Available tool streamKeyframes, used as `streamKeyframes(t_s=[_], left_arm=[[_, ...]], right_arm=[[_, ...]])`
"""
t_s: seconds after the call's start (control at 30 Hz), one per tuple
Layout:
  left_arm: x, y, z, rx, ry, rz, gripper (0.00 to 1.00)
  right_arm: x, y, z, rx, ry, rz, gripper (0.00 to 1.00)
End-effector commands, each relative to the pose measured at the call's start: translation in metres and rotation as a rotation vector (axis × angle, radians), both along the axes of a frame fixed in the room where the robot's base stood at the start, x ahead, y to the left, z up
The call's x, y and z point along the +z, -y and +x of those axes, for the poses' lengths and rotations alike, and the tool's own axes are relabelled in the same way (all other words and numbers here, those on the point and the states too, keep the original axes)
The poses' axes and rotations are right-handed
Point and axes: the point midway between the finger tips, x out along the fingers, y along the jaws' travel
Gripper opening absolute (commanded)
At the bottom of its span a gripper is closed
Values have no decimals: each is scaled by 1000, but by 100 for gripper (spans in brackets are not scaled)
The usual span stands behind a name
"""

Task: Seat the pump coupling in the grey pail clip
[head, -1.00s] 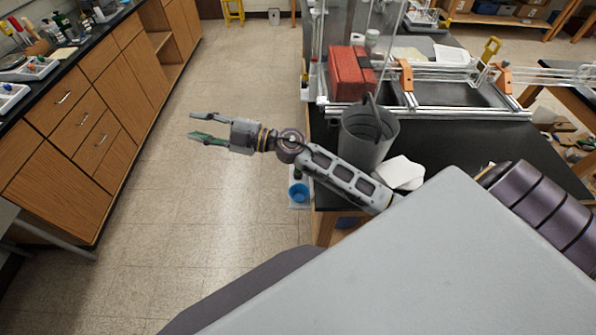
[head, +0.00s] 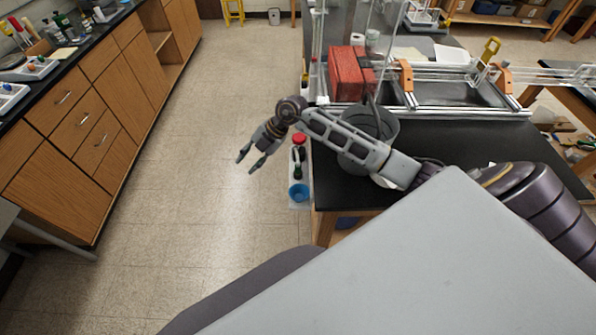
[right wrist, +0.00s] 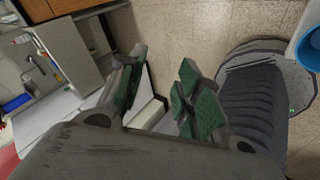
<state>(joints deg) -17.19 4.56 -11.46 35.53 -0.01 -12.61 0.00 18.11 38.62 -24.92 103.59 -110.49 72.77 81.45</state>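My right gripper (head: 247,164) is open and empty in the head view, over the floor left of the black bench. The right wrist view also shows its spread green-padded fingers (right wrist: 161,70) with nothing between them. A grey pail (head: 352,160) stands on the bench near its left end, partly hidden behind my right arm. I cannot make out a pump coupling or a clip by the pail for sure. A narrow strip at the bench's left side carries a red round part (head: 299,138), dark parts and a blue cup (head: 298,192). My left gripper is not in view.
The black bench (head: 480,150) has a red box (head: 346,75), a white frame with orange brackets (head: 405,75) and a sink behind the pail. Wooden cabinets (head: 90,130) line the left. The floor (head: 200,200) between is clear.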

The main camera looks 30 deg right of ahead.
Motion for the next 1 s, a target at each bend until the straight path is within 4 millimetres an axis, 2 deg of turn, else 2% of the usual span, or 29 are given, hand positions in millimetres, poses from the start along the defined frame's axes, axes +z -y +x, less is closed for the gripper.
streamKeyframes(t_s=[0.2,0.4,0.5,0.6,0.7,1.0], left_arm=[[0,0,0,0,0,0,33],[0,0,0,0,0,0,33],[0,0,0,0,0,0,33],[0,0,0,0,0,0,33],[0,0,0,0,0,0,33],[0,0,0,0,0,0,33]], right_arm=[[-19,69,2,-73,-126,-252,34],[-21,135,-1,-175,-236,-466,34],[-19,159,-3,-222,-275,-542,34],[-17,173,-6,-250,-301,-589,34],[-16,179,-6,-265,-311,-609,34],[-16,180,-7,-266,-312,-611,34]])
